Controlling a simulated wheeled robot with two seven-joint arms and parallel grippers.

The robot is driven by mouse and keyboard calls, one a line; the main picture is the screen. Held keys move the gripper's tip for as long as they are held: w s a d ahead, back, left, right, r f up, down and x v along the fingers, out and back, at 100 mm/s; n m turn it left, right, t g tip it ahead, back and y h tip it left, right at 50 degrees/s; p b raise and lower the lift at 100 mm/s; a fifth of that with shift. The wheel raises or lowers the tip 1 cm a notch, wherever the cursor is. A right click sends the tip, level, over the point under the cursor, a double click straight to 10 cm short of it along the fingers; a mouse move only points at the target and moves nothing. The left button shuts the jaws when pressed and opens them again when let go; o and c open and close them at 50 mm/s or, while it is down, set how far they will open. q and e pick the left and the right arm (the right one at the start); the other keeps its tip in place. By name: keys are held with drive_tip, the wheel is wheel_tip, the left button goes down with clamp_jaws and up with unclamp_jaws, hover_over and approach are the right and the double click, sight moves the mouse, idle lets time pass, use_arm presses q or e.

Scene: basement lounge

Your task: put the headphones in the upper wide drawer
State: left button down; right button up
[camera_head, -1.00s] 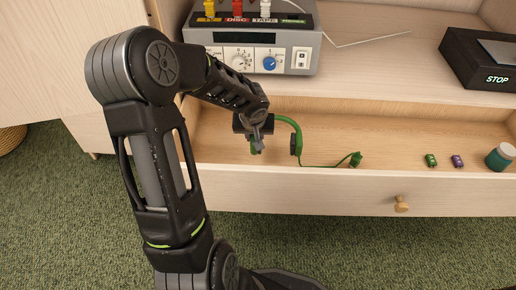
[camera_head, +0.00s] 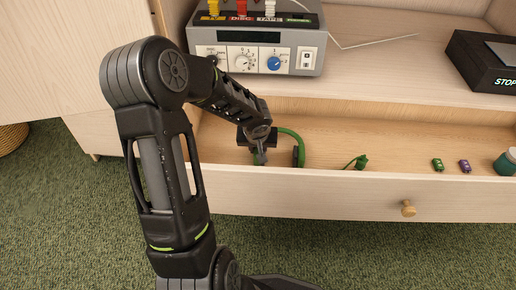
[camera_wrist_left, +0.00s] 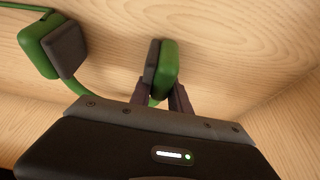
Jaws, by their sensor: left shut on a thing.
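The green headphones (camera_head: 291,134) with dark ear pads are inside the open upper wide drawer (camera_head: 312,196), at its left end. My left gripper (camera_head: 261,156) reaches down into the drawer and is shut on one ear cup. In the left wrist view the ear cup (camera_wrist_left: 167,66) sits between the fingers of the gripper (camera_wrist_left: 166,95), and the other ear cup (camera_wrist_left: 42,46) is at the upper left, close to the wooden surface. The drawer front hides the lower part of the headphones. The green cable plug (camera_head: 358,162) shows farther right. My right gripper is not in view.
A green small item (camera_head: 437,164), a purple one (camera_head: 464,166) and a teal jar (camera_head: 506,161) are at the drawer's right. A grey device (camera_head: 257,50) and a black STOP box (camera_head: 487,62) stand on the shelf above. The drawer's middle is mostly clear.

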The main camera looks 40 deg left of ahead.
use_arm(q)
drive_tip(key=shift+f, duration=0.2)
drive_tip(key=c, duration=1.2)
unclamp_jaws()
drive_tip(key=shift+r, duration=0.1)
drive_tip(key=shift+c, duration=0.2)
drive_tip(key=shift+r, duration=0.1)
drive_tip(key=shift+r, duration=0.2)
drive_tip(key=p+v, duration=0.5)
drive_tip(key=v, duration=0.5)
drive_tip(key=shift+d+r, duration=0.1)
drive_tip(key=shift+r, duration=0.15)
drive_tip(key=shift+s+d+r, duration=0.2)
drive_tip(key=shift+s+r, duration=0.1)
drive_tip(key=shift+r, duration=0.2)
